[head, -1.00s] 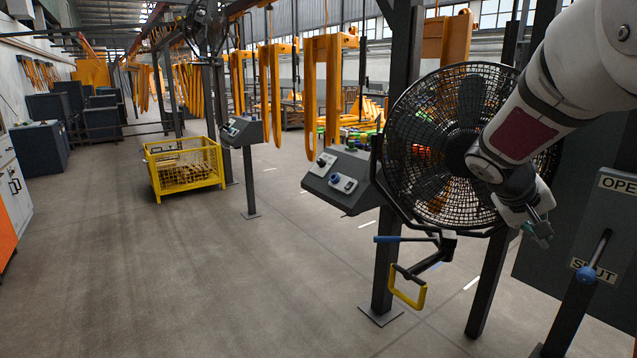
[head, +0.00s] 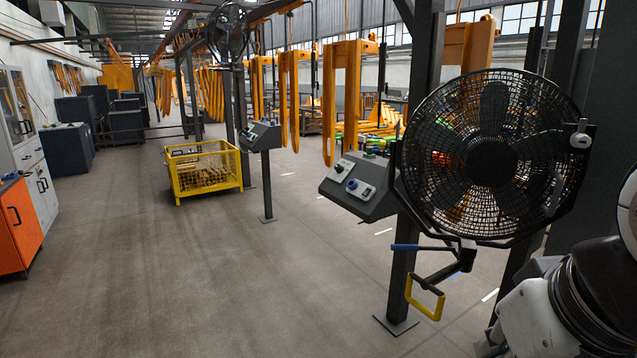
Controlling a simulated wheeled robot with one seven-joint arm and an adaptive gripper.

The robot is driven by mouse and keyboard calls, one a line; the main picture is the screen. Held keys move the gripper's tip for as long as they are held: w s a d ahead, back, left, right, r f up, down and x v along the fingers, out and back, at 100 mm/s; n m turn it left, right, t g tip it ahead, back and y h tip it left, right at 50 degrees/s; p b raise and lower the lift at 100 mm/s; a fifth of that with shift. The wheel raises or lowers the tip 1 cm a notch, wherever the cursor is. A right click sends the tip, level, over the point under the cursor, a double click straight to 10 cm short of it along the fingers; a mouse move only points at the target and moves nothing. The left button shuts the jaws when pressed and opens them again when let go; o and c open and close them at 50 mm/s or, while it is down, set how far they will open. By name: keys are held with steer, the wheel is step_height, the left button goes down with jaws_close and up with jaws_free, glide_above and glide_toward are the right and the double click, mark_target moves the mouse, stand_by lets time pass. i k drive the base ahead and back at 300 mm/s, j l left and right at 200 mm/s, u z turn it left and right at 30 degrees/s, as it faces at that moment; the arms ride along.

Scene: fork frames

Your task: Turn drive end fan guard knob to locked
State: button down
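The fan (head: 492,165) has a round black mesh guard and hangs on a dark bracket at the right of the head view. A small pale grey knob (head: 580,141) sits at the right edge of the guard, where the bracket meets it. I cannot read any locked or unlocked marking there. Part of my white arm with a dark ringed joint fills the lower right corner, below and right of the fan. My gripper does not show, and nothing of mine is seen touching the knob.
A blue-handled bar (head: 418,247) and a yellow-ended crank (head: 427,303) stick out below the fan. A control box (head: 358,188) stands left of it by a dark post. A yellow mesh crate (head: 205,169) stands farther back.

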mark_target(580, 139)
steer(key=i+j+u, duration=0.15)
steer(key=i+j, duration=0.2)
steer(key=j, duration=0.15)
steer(key=i+j+u, duration=0.15)
steer(key=i+j, duration=0.2)
steer(key=j, duration=0.15)
steer(key=i+j+z, duration=0.2)
steer(key=i, duration=0.3)
steer(key=i+j+z, duration=0.2)
steer(key=i, duration=0.3)
steer(key=i+z, duration=0.2)
steer(key=z, duration=0.25)
steer(key=i+z, duration=0.15)
steer(key=z, duration=0.25)
steer(key=i+j+z, duration=0.1)
steer(key=z, duration=0.35)
steer(key=i+j+z, duration=0.15)
steer(key=z, duration=0.25)
steer(key=i+j, duration=0.05)
steer(key=i, duration=0.05)
